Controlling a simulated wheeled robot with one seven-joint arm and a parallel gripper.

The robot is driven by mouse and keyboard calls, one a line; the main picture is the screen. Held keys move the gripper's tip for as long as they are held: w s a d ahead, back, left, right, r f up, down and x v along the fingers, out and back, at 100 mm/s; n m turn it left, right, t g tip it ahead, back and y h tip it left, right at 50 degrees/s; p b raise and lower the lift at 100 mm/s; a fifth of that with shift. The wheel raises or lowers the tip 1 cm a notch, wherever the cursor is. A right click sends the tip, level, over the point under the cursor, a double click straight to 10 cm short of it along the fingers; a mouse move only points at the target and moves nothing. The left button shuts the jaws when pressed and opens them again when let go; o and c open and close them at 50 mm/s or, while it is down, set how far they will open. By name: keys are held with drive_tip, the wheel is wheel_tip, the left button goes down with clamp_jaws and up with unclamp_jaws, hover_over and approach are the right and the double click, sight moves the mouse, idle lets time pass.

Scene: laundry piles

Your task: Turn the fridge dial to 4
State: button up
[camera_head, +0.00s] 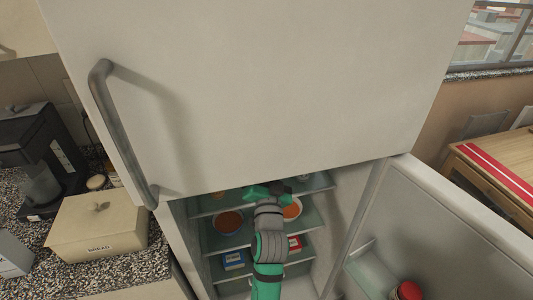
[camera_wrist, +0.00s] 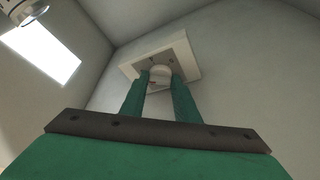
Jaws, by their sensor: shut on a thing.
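The fridge dial (camera_wrist: 160,72) is a small round pale knob with a reddish mark, on a white housing (camera_wrist: 187,52) fixed to the fridge's inner wall in the wrist view. My gripper (camera_wrist: 160,82) has its two green fingers on either side of the knob and is shut on it. The dial's numbers are too small to read. In the head view my gripper (camera_head: 268,190) reaches into the top of the open lower compartment. The dial is hidden there behind the upper door and my arm.
The upper fridge door (camera_head: 270,80) is shut, with a grey handle (camera_head: 120,130). The lower door (camera_head: 440,230) stands open at right. Shelves below my gripper hold bowls (camera_head: 229,221) and boxes (camera_head: 234,260). A bread box (camera_head: 97,225) stands on the left counter.

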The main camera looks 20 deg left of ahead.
drive_tip(key=shift+a+r+m+h, duration=0.1)
drive_tip(key=shift+m+h, duration=0.45)
drive_tip(key=shift+m, duration=0.6)
drive_tip(key=shift+a+m+h, duration=0.1)
drive_tip(key=shift+m+h, duration=0.45)
drive_tip(key=shift+m, duration=0.6)
drive_tip(key=shift+d, duration=0.1)
drive_tip(key=o, duration=1)
drive_tip(key=shift+o, duration=0.2)
drive_tip(key=shift+s, duration=0.1)
drive_tip(key=v, duration=1)
drive_tip(key=shift+s+d, duration=0.15)
drive_tip(key=shift+s, duration=0.25)
